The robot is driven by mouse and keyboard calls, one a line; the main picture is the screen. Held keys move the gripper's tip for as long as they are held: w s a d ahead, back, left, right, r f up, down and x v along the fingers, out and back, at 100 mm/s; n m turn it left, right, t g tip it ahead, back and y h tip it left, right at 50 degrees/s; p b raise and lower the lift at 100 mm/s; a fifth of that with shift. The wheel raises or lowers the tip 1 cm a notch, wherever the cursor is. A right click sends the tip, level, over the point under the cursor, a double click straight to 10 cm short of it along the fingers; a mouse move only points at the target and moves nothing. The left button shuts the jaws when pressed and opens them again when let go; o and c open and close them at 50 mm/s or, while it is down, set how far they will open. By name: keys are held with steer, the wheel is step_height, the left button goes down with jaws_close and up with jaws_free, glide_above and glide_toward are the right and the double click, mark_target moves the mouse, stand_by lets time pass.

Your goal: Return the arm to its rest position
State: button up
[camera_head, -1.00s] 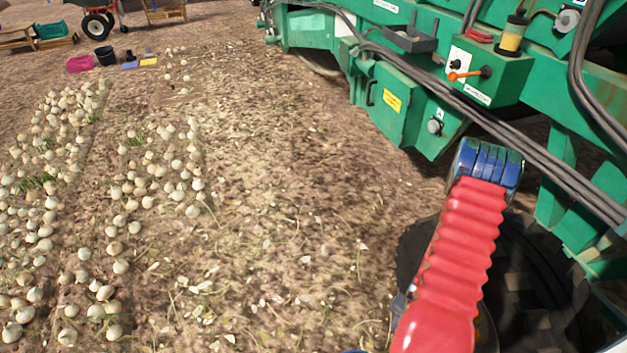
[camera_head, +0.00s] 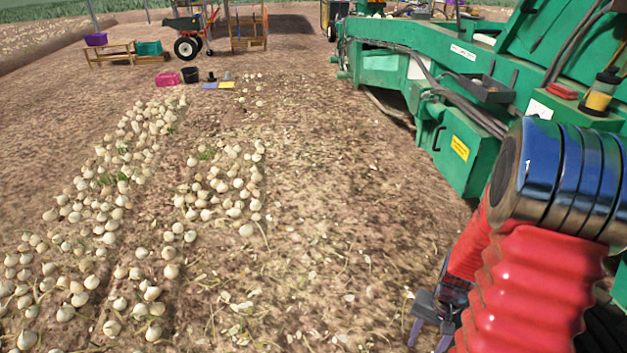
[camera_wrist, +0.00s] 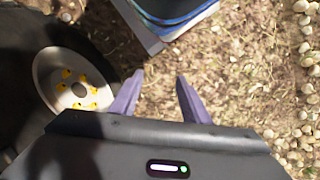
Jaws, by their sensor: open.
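My arm, in red ribbed sleeves with a blue banded joint, is folded at the right of the head view. My gripper (camera_head: 430,333) hangs low beside it, over the soil at the bottom right. In the wrist view my gripper (camera_wrist: 160,88) shows two purple-grey fingers set apart, with bare soil between them. It is open and holds nothing. A dark tyre with a pale hub (camera_wrist: 78,85) and yellow bolts is at the left of the wrist view.
The green machine (camera_head: 470,150) stands close on the right. Rows of onions (camera_head: 225,190) lie on the soil at left. A pink crate (camera_head: 168,79), a black bucket (camera_head: 190,75) and a wheelbarrow (camera_head: 188,35) stand farther back. Soil in the middle is clear.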

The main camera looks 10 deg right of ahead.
steer(key=a+r+n+t, duration=0.2)
steer(key=a+r+n, duration=0.1)
steer(key=a+r, duration=0.4)
steer(key=a+r+n+t, duration=0.2)
steer(key=a+r, duration=0.5)
steer(key=r, duration=0.7)
steer(key=s+a+r+n+t+h, duration=0.1)
steer(key=a+r+n+t, duration=0.1)
steer(key=a+r, duration=0.5)
steer(key=shift+a+r+n, duration=0.15)
steer(key=shift+r+n, duration=0.65)
steer(key=shift+r, duration=1)
